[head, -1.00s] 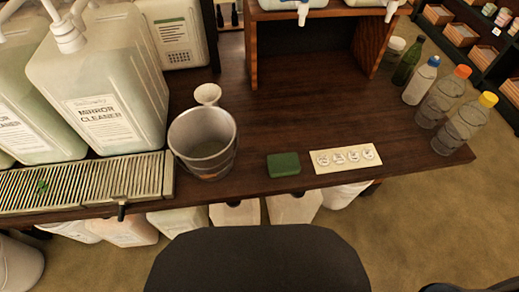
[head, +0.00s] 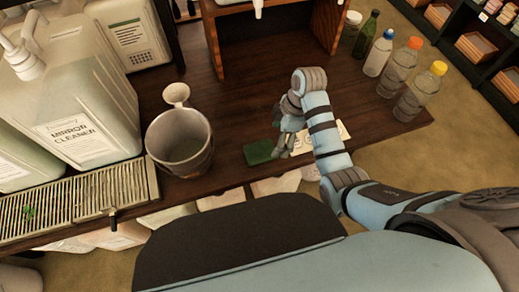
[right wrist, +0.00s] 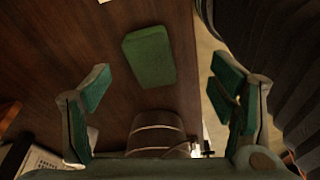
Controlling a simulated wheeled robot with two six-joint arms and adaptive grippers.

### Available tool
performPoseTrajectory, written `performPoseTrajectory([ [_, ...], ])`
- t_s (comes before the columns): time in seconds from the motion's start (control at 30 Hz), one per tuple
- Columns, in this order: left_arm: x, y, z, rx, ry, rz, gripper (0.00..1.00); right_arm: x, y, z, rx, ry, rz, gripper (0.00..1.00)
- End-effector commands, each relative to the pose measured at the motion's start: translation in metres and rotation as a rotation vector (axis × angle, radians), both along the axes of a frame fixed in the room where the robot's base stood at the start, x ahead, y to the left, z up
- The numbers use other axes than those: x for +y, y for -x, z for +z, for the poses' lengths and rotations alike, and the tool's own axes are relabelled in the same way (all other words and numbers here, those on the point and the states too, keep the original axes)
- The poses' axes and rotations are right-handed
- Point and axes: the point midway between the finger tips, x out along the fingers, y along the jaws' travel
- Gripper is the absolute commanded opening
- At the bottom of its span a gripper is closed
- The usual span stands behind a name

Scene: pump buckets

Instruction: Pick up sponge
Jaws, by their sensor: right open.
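The green sponge (head: 258,152) lies flat on the dark wooden table, right of the metal bucket (head: 180,142). In the right wrist view the sponge (right wrist: 149,56) lies ahead of the gripper and between the lines of its two fingers. My right gripper (head: 287,130) is just to the right of the sponge in the head view, over the white card. In the right wrist view the gripper (right wrist: 160,92) has its fingers wide apart with nothing between them. The bucket also shows low in that view (right wrist: 160,130). My left gripper is in no view.
The white card (head: 335,133) is partly hidden by my right arm. Several bottles, including an orange-capped one (head: 399,68), stand at the table's right end. A wooden stand (head: 326,22) is behind. Large mirror cleaner jugs (head: 75,110) and a drip grate (head: 95,195) fill the left.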

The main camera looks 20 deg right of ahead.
Motion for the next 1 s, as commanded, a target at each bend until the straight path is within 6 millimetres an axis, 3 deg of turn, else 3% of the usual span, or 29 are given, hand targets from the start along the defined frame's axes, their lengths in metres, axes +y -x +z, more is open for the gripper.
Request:
performPoseTrajectory([
  [0.03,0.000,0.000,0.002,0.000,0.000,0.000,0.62,0.005,-0.010,0.020,-0.010,-0.014,0.084,0.78],
  [0.1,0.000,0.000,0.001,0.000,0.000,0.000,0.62,0.011,-0.018,0.038,-0.017,-0.029,0.194,0.78],
  [0.17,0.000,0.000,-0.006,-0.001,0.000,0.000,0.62,0.015,-0.021,0.039,-0.021,-0.038,0.248,0.78],
  [0.33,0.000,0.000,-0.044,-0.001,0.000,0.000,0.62,0.026,-0.020,-0.005,-0.018,-0.041,0.263,0.78],
  [0.8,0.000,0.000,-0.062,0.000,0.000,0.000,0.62,0.045,-0.022,-0.084,-0.018,-0.039,0.259,0.78],
  [1.0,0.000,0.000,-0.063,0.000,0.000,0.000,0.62,0.047,-0.022,-0.094,-0.021,-0.038,0.257,0.78],
])
